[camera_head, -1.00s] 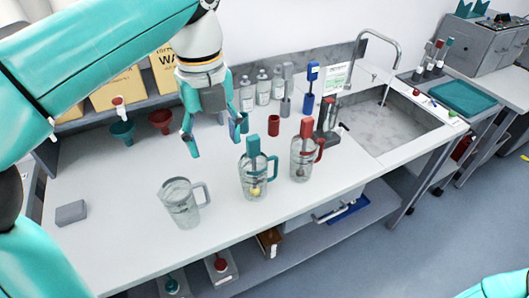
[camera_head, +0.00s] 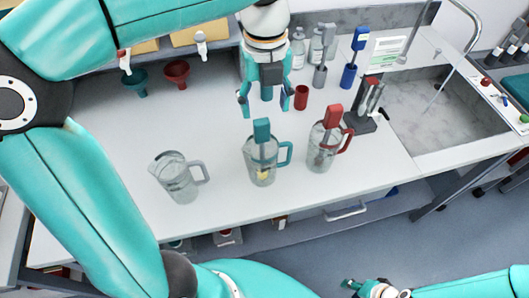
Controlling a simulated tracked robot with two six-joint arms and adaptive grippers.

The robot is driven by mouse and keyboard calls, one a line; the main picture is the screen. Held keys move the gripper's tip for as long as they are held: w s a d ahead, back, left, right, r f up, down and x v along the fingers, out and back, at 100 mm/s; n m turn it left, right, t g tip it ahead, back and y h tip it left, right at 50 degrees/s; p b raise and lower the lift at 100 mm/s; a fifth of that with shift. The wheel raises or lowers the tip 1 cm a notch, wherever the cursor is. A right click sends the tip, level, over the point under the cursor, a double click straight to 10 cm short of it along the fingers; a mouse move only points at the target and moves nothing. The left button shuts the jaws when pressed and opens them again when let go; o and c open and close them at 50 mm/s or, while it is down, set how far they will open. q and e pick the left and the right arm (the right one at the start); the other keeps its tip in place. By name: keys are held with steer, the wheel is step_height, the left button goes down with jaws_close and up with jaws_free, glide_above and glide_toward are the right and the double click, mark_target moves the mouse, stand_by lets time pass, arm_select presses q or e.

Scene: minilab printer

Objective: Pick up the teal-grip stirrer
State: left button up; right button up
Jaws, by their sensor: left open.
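The teal-grip stirrer (camera_head: 262,131) stands in a clear pitcher with a teal handle (camera_head: 286,155). Its teal block grip sticks up above the rim, and its lower part shows dimly through the wall, near something yellow at the bottom. My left gripper (camera_head: 266,108) is open and empty, pointing down above and just behind the teal grip, apart from it in the picture. My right gripper (camera_head: 351,286) is at the bottom edge, low in front of the bench; its jaws are too small and partly cut off to read.
A red-grip stirrer (camera_head: 333,117) stands in a red-handled pitcher close on the right. An empty clear pitcher (camera_head: 177,178) is on the left. A red cup (camera_head: 301,97), a blue brush (camera_head: 350,76) and bottles stand behind. The sink (camera_head: 445,110) is at right. The bench's left part is clear.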

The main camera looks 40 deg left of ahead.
mark_target(262, 130)
arm_select(q)
steer(key=shift+s+f, duration=0.25)
steer(key=shift+f, duration=0.4)
steer(key=shift+s+f, duration=0.25)
steer(key=shift+f, duration=0.35)
steer(key=shift+w+f, duration=0.2)
steer(key=shift+f, duration=0.4)
steer(key=f, duration=0.3)
steer(key=shift+s+a+f+p, duration=0.15)
steer(key=shift+a+f+p, duration=0.05)
steer(key=shift+p, duration=0.15)
steer(key=shift+f, duration=0.45)
steer(key=shift+c, duration=0.2)
steer(key=shift+r, duration=0.1)
jaws_close()
